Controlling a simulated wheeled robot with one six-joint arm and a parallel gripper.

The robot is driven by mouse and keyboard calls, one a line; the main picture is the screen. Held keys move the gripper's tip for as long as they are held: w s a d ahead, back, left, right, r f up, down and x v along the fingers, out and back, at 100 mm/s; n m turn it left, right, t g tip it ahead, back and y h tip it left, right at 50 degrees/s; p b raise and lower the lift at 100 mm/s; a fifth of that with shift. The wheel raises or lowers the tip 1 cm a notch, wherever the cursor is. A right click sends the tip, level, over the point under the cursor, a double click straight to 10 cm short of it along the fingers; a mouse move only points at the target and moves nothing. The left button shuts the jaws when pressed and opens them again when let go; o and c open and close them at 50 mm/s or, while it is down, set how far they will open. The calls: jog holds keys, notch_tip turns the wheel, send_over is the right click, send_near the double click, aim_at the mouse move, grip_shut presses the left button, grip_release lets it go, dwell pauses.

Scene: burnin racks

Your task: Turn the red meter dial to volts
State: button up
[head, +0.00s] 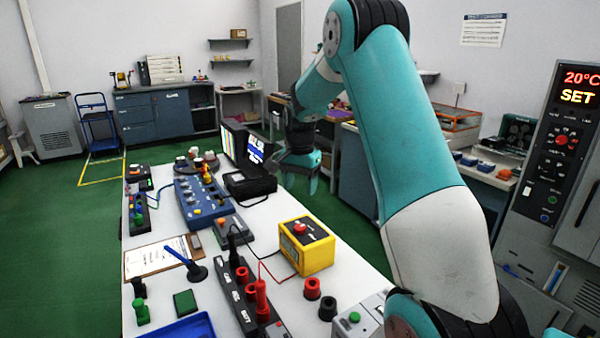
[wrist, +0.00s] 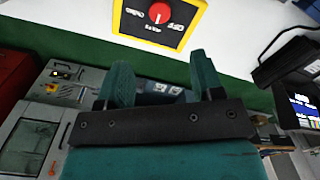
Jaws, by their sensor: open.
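The yellow meter box (head: 318,250) stands on the white table, with the red dial (head: 300,228) on its top face. In the wrist view the red dial (wrist: 160,13) is at the upper edge on the yellow panel (wrist: 128,27). Its white pointer mark points down in the picture, toward a small label too blurred to read. Other labels sit left and right of it. My gripper (head: 299,181) is open and empty, over the right edge of the table beyond the meter, apart from the dial. Both fingers show in the wrist view (wrist: 161,72).
A black laptop-like case (head: 247,184) and a blue knobbed box (head: 200,208) stand farther along the table. Green floor (head: 330,216) is open beside the table.

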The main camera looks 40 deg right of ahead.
notch_tip(320, 180, up, 5)
jog(key=shift+f, duration=0.1)
dwell(0.4)
jog(key=s+a+r+n+y, duration=0.1)
jog(key=s+a+n, duration=0.25)
jog(key=a, duration=0.45)
jog(key=s+a+r+n+t, duration=0.1)
jog(key=s+a+r+n, duration=0.1)
jog(key=a+n, duration=0.35)
jog(key=s+a+r+n+y, duration=0.1)
jog(key=s+a+n, duration=0.1)
jog(key=a, duration=0.8)
jog(key=s+a+n+y, duration=0.1)
jog(key=s+a+n, duration=0.4)
jog(key=s, duration=0.4)
jog(key=s+a+n+g+y, duration=0.1)
jog(key=s+a+n, duration=0.5)
jog(key=s+a, duration=0.2)
jog(key=shift+s+a+f, duration=0.15)
jog(key=shift+s+f, duration=0.05)
jog(key=shift+s, duration=0.95)
